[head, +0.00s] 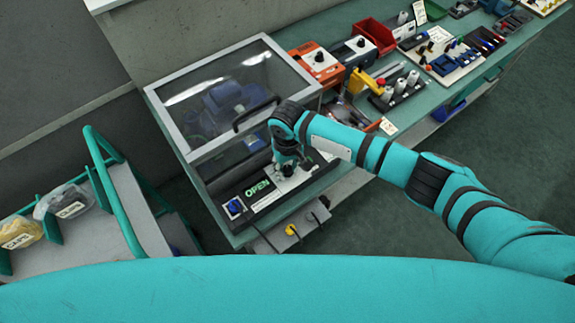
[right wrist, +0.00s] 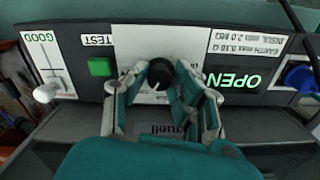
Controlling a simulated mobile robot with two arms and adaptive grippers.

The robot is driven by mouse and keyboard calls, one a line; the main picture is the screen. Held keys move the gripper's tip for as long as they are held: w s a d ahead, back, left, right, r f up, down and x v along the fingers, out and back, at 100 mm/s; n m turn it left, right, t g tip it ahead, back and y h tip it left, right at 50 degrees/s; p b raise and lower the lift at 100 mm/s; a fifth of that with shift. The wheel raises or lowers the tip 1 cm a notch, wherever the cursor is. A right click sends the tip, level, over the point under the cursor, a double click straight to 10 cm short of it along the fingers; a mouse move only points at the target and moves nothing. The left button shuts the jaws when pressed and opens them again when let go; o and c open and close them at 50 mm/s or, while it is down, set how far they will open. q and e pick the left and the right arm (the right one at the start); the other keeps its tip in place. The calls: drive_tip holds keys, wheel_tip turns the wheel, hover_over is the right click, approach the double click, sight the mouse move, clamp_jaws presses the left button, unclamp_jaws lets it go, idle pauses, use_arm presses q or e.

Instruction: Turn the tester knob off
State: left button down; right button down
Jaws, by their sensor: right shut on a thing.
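The tester's black front panel (head: 272,200) has a lit green OPEN display (head: 257,188), which also shows upside down in the right wrist view (right wrist: 234,80). The round black tester knob (right wrist: 160,73) stands on a white plate, between the green TEST button (right wrist: 100,66) and the display. A small light mark shows near its lower edge in that view. My right gripper (right wrist: 159,82) is shut on the knob, one finger on each side. In the head view the right gripper (head: 287,163) is over the panel and partly hides the knob. My left gripper is out of view.
A clear hood (head: 215,85) with a grey frame covers a blue pump (head: 232,105) behind the panel. A red bin (head: 375,36) and tools crowd the bench to the right. A green-railed cart (head: 125,200) stands left.

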drive_tip(key=shift+n, duration=0.3)
drive_tip(key=n+p, duration=0.1)
drive_tip(key=n, duration=0.6)
drive_tip(key=shift+p, duration=0.35)
drive_tip(key=n, duration=0.3)
drive_tip(key=shift+w+n, duration=0.1)
drive_tip(key=shift+n, duration=0.3)
drive_tip(key=n, duration=0.6)
drive_tip(key=n+b, duration=0.1)
drive_tip(key=n, duration=0.5)
drive_tip(key=shift+r+n, duration=0.1)
drive_tip(key=shift+n, duration=0.3)
